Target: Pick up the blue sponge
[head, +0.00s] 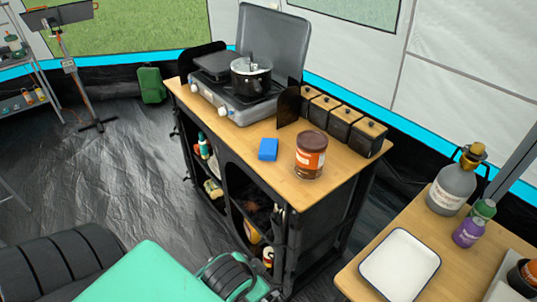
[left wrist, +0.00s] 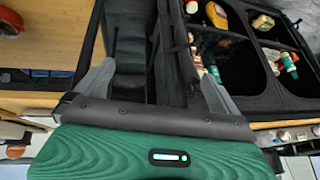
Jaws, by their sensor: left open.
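The blue sponge (head: 268,149) lies flat on the wooden top of the black kitchen cabinet (head: 237,133), near its front edge. It is left of a brown jar with an orange label (head: 310,154) and in front of the grey camping stove (head: 240,98). My left gripper (left wrist: 156,72) shows in the left wrist view with its two grey fingers wide apart and nothing between them. The sponge cannot be made out in that view. Neither gripper's fingers can be made out in the head view.
A black pot (head: 251,78) stands on the stove. Several dark canisters with wooden lids (head: 343,122) line the back right of the top. The cabinet's open shelves hold bottles (head: 203,146). A second table at the right bears a white tray (head: 400,265) and bottles (head: 452,188).

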